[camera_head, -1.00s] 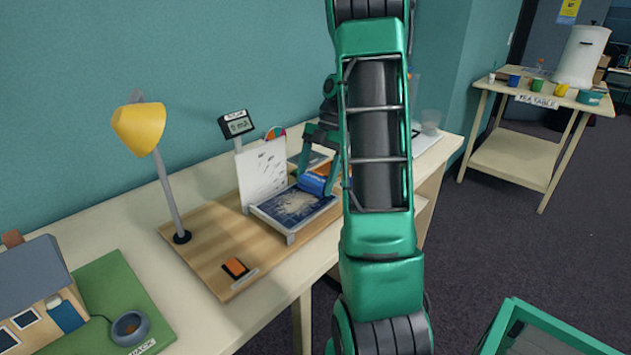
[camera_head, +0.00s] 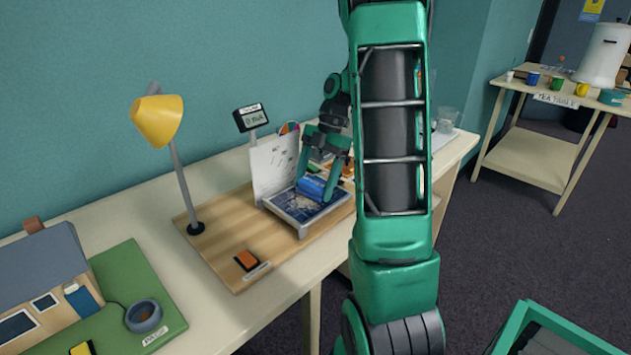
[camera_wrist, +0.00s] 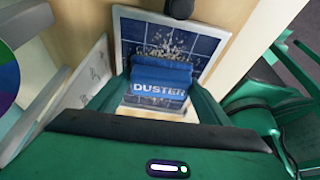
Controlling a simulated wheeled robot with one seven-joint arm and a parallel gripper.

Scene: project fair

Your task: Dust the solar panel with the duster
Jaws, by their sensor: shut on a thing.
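The blue duster (camera_head: 312,187), lettered DUSTER, is held between the fingers of my gripper (camera_head: 322,176). The duster (camera_wrist: 160,80) is over the middle of the solar panel in the wrist view. The solar panel (camera_head: 291,206) is dark blue with a pale frame and lies tilted on a wooden board. Pale dust specks show on the panel (camera_wrist: 135,28) beyond the duster and a few on its near side. The duster appears to touch the panel or hover just over it; I cannot tell which. My gripper is shut on the duster.
A yellow lamp (camera_head: 158,121) stands left of the panel. A white card (camera_head: 273,164) and a small meter (camera_head: 250,117) stand behind it. An orange switch (camera_head: 246,260) is in front. A model house (camera_head: 45,290) sits at the far left. A tea table (camera_head: 540,150) stands right.

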